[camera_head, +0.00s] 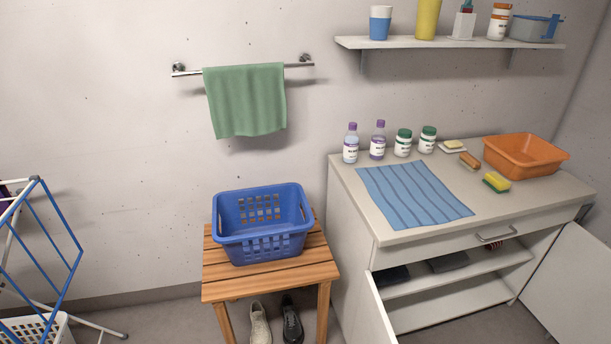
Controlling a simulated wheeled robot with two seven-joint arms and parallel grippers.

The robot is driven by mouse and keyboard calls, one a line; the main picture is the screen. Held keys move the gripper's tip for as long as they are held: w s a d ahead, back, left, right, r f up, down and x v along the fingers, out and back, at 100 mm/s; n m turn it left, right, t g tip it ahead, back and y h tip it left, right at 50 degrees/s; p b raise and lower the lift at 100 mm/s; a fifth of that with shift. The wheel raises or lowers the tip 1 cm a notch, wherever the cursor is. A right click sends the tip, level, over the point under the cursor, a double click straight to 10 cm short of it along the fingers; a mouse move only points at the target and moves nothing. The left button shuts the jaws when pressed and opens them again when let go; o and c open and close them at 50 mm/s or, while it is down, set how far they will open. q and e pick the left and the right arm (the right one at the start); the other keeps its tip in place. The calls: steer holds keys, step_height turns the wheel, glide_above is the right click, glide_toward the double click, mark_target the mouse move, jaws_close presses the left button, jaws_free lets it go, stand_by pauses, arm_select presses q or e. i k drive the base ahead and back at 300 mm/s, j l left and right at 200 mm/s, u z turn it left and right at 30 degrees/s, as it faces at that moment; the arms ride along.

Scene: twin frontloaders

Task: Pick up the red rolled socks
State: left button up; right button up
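A small red item with light stripes (493,246) lies on the upper shelf inside the open cabinet (440,285), toward its right side, under the drawer. It may be the red rolled socks, but it is small and partly hidden by the drawer front, so I cannot be sure. No other red rolled item shows. Neither of my grippers is in view.
Both cabinet doors stand open, the right door (570,285) to the side. Dark folded cloths (448,261) share the shelf. A blue basket (262,222) sits on a wooden bench (222,290). A drying rack (62,250) stands left. Bottles and an orange basin (525,155) are on the counter.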

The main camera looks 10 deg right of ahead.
mark_target(491, 246)
steer(key=z, duration=1.75)
steer(key=u, duration=1.4)
steer(key=l+u, duration=0.25)
steer(key=u, duration=0.15)
steer(key=l+u, duration=0.25)
steer(key=u, duration=0.2)
steer(key=k+l+u, duration=0.1)
steer(key=u, duration=0.3)
steer(key=k+l+u, duration=0.1)
steer(key=l+u, duration=0.2)
steer(key=u, duration=0.15)
steer(key=k+l+u, duration=0.15)
steer(key=u, duration=0.25)
steer(key=k+l+u, duration=0.2)
steer(key=u, duration=0.25)
steer(key=k+u, duration=0.4)
steer(key=k+l+z, duration=0.1)
steer(key=k+z, duration=0.2)
steer(key=k+l+z, duration=0.4)
steer(key=z, duration=0.4)
steer(key=k+l+z, duration=0.25)
steer(key=z, duration=0.2)
steer(key=k+l+z, duration=0.1)
steer(key=z, duration=0.4)
steer(key=l+z, duration=0.45)
steer(key=k+j, duration=0.05)
